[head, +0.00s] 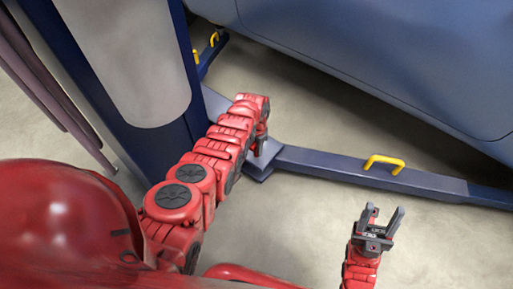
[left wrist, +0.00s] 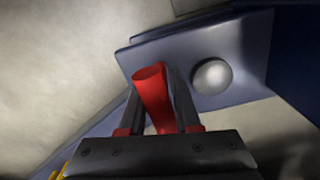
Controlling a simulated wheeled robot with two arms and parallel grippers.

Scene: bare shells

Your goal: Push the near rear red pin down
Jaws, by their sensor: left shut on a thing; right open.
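In the left wrist view, a red pin (left wrist: 152,92) stands between the fingers of my left gripper (left wrist: 158,105), which is shut on it. The pin leans a little in that view, and its lower end is hidden by the gripper body. In the head view my left gripper (head: 260,148) is at the end of the blue lift arm (head: 330,163), beside the lift post, and the pin is hidden there. My right gripper (head: 382,222) is open and empty over the bare floor at the lower right.
The blue lift post (head: 130,60) with a grey panel stands at the upper left. A blue car body (head: 400,60) hangs over the upper right. A yellow handle (head: 384,162) sits on the lift arm. A round silver knob (left wrist: 212,77) is right of the pin. Floor is clear around my right gripper.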

